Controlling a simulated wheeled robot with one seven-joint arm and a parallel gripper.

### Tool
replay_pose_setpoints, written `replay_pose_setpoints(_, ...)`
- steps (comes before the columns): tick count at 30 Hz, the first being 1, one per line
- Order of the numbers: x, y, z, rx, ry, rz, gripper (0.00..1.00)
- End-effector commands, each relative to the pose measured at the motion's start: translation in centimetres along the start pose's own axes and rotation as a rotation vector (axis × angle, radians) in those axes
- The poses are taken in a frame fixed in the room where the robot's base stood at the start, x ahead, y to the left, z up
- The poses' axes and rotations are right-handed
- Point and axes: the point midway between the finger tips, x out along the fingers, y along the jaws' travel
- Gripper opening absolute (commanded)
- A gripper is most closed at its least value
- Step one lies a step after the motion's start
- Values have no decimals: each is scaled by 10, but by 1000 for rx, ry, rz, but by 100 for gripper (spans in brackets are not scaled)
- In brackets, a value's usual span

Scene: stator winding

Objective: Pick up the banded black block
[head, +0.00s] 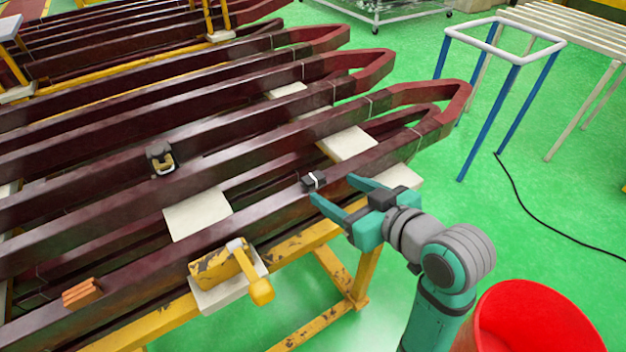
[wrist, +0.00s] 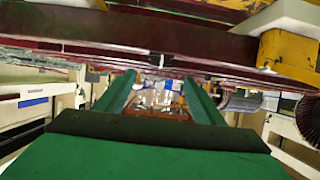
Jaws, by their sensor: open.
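The banded black block (head: 314,181) is a small dark block with a white band. It sits on top of a dark red coil bar near the bar's right part. My gripper (head: 332,188) is open and empty, its teal fingers pointing at the block from the right. The fingertips are close to the block, one on each side of its line, and I cannot tell whether they touch it. In the wrist view the block (wrist: 156,60) shows small, beyond and between the green fingers (wrist: 160,80).
Another black piece with a brass-coloured loop (head: 160,160) sits on a bar farther left. An orange-brown block (head: 82,293) lies at lower left. A red bin (head: 535,320) is at lower right.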

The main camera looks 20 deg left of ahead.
Motion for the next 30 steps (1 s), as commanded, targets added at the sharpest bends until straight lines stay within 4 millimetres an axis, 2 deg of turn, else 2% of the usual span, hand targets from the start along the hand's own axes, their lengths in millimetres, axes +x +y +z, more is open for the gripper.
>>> replay_pose_setpoints(6,33,0,1,3,0,-1,62)
replay_pose_setpoints(14,51,-1,0,2,1,-2,62)
replay_pose_setpoints(22,87,-2,1,2,1,-3,62)
replay_pose_setpoints(25,96,-2,1,1,1,-3,62)
replay_pose_setpoints(30,98,-2,1,1,2,-2,62)
